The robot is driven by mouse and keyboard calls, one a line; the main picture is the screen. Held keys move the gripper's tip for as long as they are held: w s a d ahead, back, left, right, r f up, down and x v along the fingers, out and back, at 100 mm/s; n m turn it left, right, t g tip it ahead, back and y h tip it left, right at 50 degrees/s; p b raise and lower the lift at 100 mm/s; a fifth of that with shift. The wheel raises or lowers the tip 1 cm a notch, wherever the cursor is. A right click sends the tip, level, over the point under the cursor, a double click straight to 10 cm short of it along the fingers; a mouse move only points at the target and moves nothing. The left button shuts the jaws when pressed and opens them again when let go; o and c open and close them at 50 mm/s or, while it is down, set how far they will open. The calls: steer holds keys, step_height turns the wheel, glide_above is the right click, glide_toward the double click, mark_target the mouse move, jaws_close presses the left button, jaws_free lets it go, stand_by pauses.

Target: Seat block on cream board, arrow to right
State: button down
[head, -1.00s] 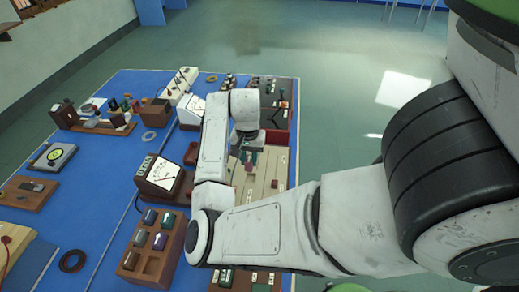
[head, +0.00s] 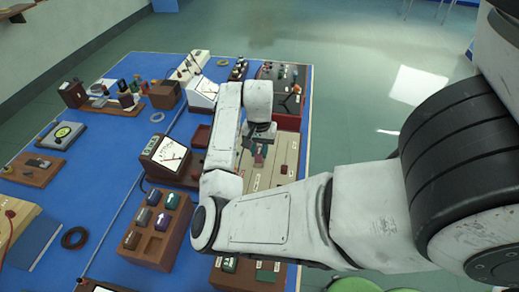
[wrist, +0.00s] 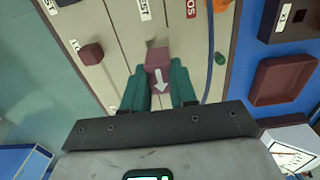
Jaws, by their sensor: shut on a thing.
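My gripper (wrist: 160,78) has green fingers shut on a maroon block (wrist: 157,62) in the wrist view. The block's white arrow points down in that picture, back toward my wrist. The cream board (wrist: 118,35), with long grooves and white labels, lies beneath the block. I cannot tell whether the block touches it. A second, smaller maroon block (wrist: 91,54) stands on the board to the left. In the head view my gripper (head: 254,146) is over the cream board (head: 286,150), partly hidden by my arm.
In the wrist view, a blue cable (wrist: 211,60) runs right of the block, and an empty reddish-brown tray (wrist: 284,82) lies farther right. In the head view, a meter (head: 165,155) and a wooden rack with arrowed blocks (head: 155,245) stand left of my arm.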

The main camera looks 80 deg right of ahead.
steer(key=shift+f+b, duration=0.65)
steer(key=shift+f, duration=0.8)
steer(key=c, duration=0.8)
jaws_free()
steer(key=shift+r, duration=0.1)
step_height(320, 180, up, 10)
steer(key=shift+r, duration=0.3)
